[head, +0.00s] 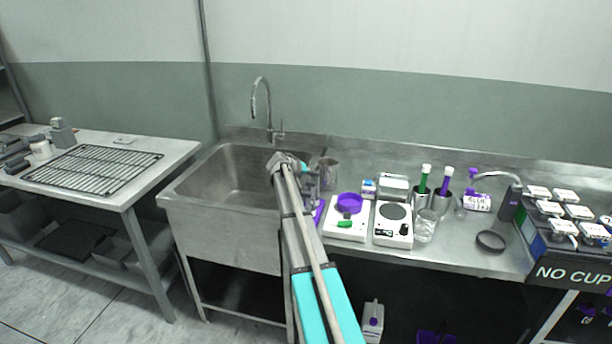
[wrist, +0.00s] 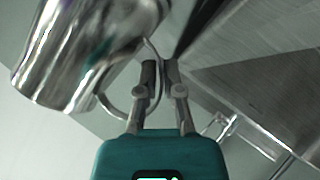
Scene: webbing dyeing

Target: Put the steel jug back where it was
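The steel jug (head: 329,171) is at the sink's right edge in the head view, just right of my gripper (head: 309,180). In the wrist view the shiny jug (wrist: 85,50) fills the upper left, and its thin loop handle runs between the fingertips of my gripper (wrist: 161,72). The fingers are close together on the handle. The jug looks roughly upright in the head view. I cannot tell whether its base touches the counter. My arm hides part of the counter beside it.
The sink (head: 225,180) with its tall faucet (head: 264,105) lies to the left. A black ring (head: 491,241) lies farther right.

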